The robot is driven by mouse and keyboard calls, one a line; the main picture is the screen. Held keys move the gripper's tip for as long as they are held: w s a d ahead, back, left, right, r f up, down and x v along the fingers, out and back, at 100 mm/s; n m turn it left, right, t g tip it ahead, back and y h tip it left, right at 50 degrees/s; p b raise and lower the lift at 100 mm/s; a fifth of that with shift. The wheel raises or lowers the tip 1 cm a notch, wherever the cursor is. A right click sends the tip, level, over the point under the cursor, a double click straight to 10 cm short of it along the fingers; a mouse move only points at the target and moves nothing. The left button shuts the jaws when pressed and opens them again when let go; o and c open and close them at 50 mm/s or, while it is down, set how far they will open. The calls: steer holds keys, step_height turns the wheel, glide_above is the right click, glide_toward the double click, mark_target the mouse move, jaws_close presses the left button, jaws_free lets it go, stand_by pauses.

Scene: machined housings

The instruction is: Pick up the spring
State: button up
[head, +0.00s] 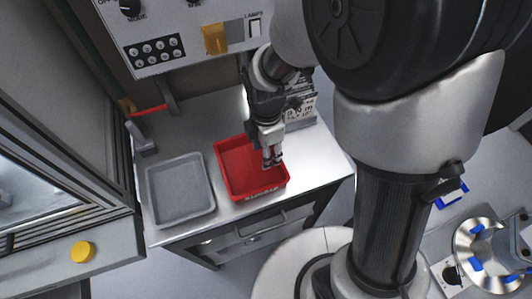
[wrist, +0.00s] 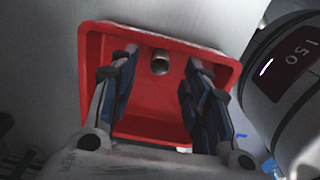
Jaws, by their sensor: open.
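A small grey cylindrical part, which looks like the spring (wrist: 159,63), is in the red tray (wrist: 226,70) near one wall. In the wrist view it shows beyond my fingertips, between the two fingers. My gripper (wrist: 158,82) is open, its fingers apart on either side with nothing between the pads. In the head view my gripper (head: 271,160) points down over the right part of the red tray (head: 232,187). The spring cannot be made out in the head view. I cannot tell how far above the tray floor the fingertips are.
A grey empty tray (head: 180,189) lies to the left of the red tray on the metal bench (head: 318,160). A control panel (head: 180,35) with knobs and buttons stands behind. A cabinet with a yellow knob (head: 82,252) is at left. A round fixture (head: 480,250) is at lower right.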

step_height(320, 180, down, 4)
steer(key=shift+f+b, duration=0.1)
steer(key=shift+b, duration=0.45)
steer(key=shift+c, duration=0.5)
steer(key=c, duration=0.9)
steer(key=shift+r, duration=0.2)
